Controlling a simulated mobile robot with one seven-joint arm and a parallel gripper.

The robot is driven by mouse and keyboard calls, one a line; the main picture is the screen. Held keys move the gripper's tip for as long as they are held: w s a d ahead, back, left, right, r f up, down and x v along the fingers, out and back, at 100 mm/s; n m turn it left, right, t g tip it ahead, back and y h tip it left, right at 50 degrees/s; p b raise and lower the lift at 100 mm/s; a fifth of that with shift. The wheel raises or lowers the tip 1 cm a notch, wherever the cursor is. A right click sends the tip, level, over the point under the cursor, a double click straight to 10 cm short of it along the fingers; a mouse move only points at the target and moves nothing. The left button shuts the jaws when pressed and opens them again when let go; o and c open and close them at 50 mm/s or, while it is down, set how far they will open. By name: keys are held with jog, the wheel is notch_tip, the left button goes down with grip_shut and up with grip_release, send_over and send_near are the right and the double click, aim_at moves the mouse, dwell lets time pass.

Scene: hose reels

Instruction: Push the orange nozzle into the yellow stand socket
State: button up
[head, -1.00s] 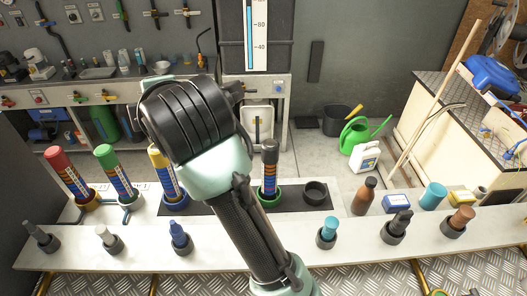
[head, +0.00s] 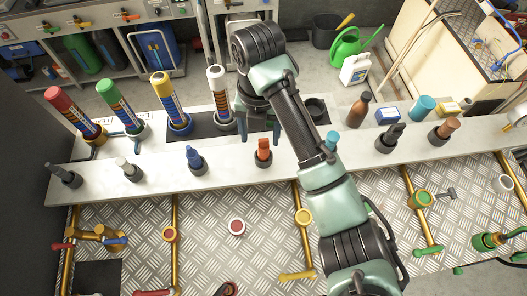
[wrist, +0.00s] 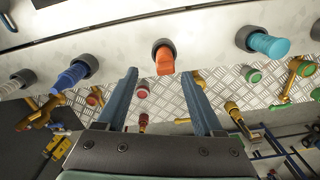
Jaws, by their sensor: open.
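The orange nozzle (head: 264,148) stands upright in a dark round holder (head: 263,161) on the pale bench. In the wrist view the orange nozzle (wrist: 165,61) shows between the fingertips, a little beyond them. My gripper (head: 261,133) is open and empty, just behind the nozzle in the head view; its two blue-grey fingers also show in the wrist view (wrist: 159,73). I cannot tell whether either finger touches the nozzle. A yellow ring-shaped socket (head: 304,217) sits on a gold pipe stand over the metal floor, in front of the bench and right of the nozzle.
A blue nozzle (head: 195,157) stands left of the orange one, a teal nozzle (head: 332,140) right. Several colored tubes, including a white one (head: 217,92), stand behind. A red-centred ring (head: 236,227) and a green socket (head: 422,200) are over the patterned metal floor (head: 365,205).

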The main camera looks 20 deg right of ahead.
aim_at(263, 145)
jog(key=shift+d+f+p, duration=0.2)
jog(key=shift+f+p, duration=0.3)
jog(key=shift+f, duration=0.4)
jog(key=shift+d+f+p, duration=0.2)
jog(key=shift+f+p, duration=0.55)
jog(key=shift+f, duration=1.4)
grip_shut()
